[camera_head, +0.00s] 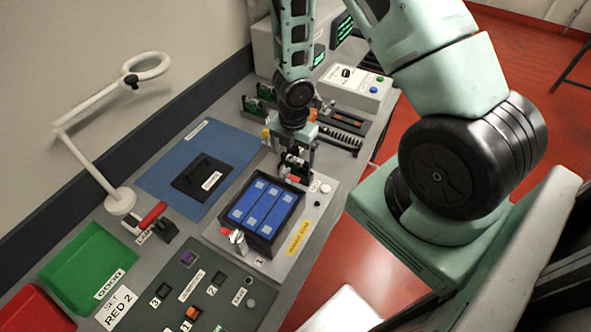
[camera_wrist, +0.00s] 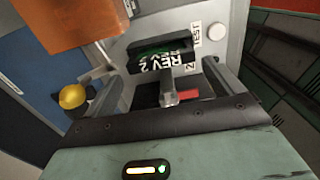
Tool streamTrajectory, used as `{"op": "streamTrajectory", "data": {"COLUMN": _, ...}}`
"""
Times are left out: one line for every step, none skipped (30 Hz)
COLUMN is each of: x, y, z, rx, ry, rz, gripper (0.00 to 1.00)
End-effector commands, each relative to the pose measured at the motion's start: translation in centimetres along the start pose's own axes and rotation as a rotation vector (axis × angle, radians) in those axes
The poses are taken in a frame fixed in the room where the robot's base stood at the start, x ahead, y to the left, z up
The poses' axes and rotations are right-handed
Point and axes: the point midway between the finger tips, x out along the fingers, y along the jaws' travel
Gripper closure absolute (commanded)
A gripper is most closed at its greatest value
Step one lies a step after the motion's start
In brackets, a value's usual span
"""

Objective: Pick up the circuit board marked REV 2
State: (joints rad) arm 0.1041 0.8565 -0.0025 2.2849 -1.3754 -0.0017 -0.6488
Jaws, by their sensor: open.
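The circuit board marked REV 2 (camera_wrist: 165,54) shows in the wrist view. It is dark with a green part, and its white label faces me. My gripper (camera_wrist: 163,72) is open, with one finger on each side of the board; I cannot tell whether either finger touches it. In the head view my gripper (camera_head: 296,143) points down just above the far end of the tray of blue cells. The board is small and partly hidden there, under the fingers.
A black tray (camera_head: 249,243) holds blue cells, with red-handled clamps at its ends. A white TEST button (camera_wrist: 216,31) is right of the board. An orange block (camera_wrist: 70,22) and a yellow knob (camera_wrist: 72,96) are at left. A blue mat (camera_head: 160,176) has free room.

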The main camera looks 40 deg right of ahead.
Motion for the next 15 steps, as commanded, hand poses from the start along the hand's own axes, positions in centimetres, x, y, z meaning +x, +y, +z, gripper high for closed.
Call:
{"op": "streamTrajectory", "data": {"x": 1.4, "y": -0.1, "z": -0.1, "rx": -0.004, "ry": -0.001, "rz": -0.002, "gripper": 0.07}}
{"op": "streamTrajectory", "data": {"x": 1.8, "y": -0.1, "z": -0.1, "rx": -0.004, "ry": -0.001, "rz": -0.002, "gripper": 0.07}}
{"op": "streamTrajectory", "data": {"x": 2.2, "y": -0.2, "z": -0.1, "rx": -0.003, "ry": -0.001, "rz": -0.002, "gripper": 0.07}}
{"op": "streamTrajectory", "data": {"x": 2.6, "y": -0.2, "z": -0.1, "rx": -0.004, "ry": -0.001, "rz": -0.002, "gripper": 0.07}}
{"op": "streamTrajectory", "data": {"x": 3.0, "y": -0.2, "z": -0.1, "rx": -0.003, "ry": 0.0, "rz": -0.003, "gripper": 0.07}}
{"op": "streamTrajectory", "data": {"x": 3.5, "y": -0.2, "z": -0.1, "rx": -0.003, "ry": 0.001, "rz": -0.003, "gripper": 0.07}}
{"op": "streamTrajectory", "data": {"x": 3.7, "y": -0.2, "z": -0.1, "rx": -0.002, "ry": 0.0, "rz": -0.003, "gripper": 0.07}}
{"op": "streamTrajectory", "data": {"x": 3.9, "y": -0.2, "z": -0.1, "rx": -0.002, "ry": 0.0, "rz": -0.002, "gripper": 0.07}}
{"op": "streamTrajectory", "data": {"x": 4.0, "y": -0.2, "z": -0.1, "rx": -0.002, "ry": 0.0, "rz": -0.001, "gripper": 0.07}}
{"op": "streamTrajectory", "data": {"x": 4.1, "y": -0.2, "z": -0.1, "rx": -0.003, "ry": 0.0, "rz": -0.001, "gripper": 0.07}}
{"op": "streamTrajectory", "data": {"x": 4.1, "y": -0.2, "z": -0.1, "rx": -0.003, "ry": 0.0, "rz": 0.0, "gripper": 0.07}}
{"op": "streamTrajectory", "data": {"x": 4.0, "y": -0.2, "z": 0.0, "rx": -0.002, "ry": 0.0, "rz": 0.0, "gripper": 0.07}}
{"op": "streamTrajectory", "data": {"x": 4.0, "y": -0.2, "z": 0.0, "rx": -0.002, "ry": 0.0, "rz": 0.0, "gripper": 0.07}}
{"op": "streamTrajectory", "data": {"x": 4.0, "y": -0.2, "z": 0.0, "rx": -0.002, "ry": 0.0, "rz": 0.0, "gripper": 0.07}}
{"op": "streamTrajectory", "data": {"x": 4.0, "y": -0.2, "z": 0.0, "rx": -0.001, "ry": 0.0, "rz": 0.0, "gripper": 0.07}}
